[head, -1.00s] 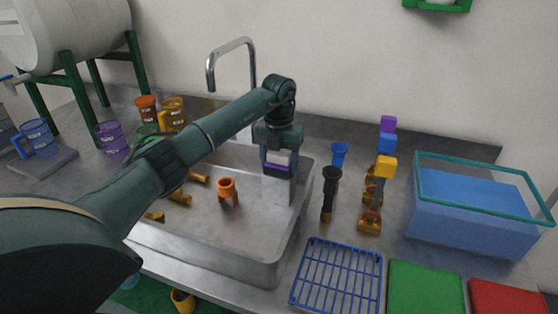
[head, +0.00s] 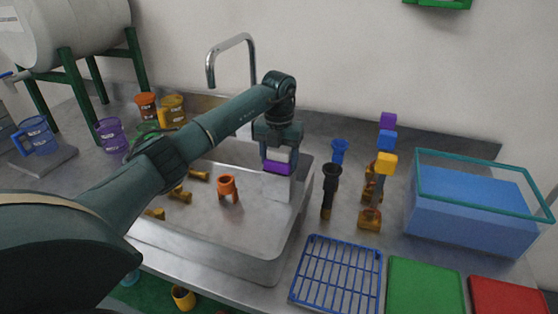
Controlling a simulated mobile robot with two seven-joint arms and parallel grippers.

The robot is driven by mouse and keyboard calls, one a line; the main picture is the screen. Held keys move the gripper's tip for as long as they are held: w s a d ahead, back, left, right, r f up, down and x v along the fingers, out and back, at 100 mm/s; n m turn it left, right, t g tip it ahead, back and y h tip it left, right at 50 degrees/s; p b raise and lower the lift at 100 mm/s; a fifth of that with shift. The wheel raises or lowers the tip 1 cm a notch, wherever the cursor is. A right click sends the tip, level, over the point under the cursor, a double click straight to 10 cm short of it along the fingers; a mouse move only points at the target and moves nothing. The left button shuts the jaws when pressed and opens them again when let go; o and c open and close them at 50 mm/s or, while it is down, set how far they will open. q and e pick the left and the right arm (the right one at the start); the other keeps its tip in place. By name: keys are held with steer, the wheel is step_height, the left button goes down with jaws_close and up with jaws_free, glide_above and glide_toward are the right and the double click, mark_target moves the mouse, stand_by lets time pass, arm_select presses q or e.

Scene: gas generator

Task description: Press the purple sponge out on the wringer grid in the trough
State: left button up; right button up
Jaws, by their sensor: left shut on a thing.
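The purple sponge (head: 277,168) is a small block under my left gripper (head: 279,156), at the right inner side of the steel trough (head: 232,259). The gripper points down and is shut on the sponge's pale upper part. Below the sponge is a pale grey block (head: 277,188), which seems to be the wringer; its grid top is hidden by the sponge and gripper. The sponge's underside is at or just above that top; I cannot tell if they touch. My right gripper is not in view.
An orange fitting (head: 228,188) and several brass pieces lie in the trough. A tap (head: 232,42) arches behind it. Dark, blue and amber fittings stand to the right, before a blue tank (head: 470,208). A blue wire rack (head: 337,275) lies in front.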

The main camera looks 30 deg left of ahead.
arm_select(q)
steer(key=shift+s+f, duration=0.1)
step_height(320, 180, up, 7)
steer(key=p, duration=0.6)
stand_by(0.6)
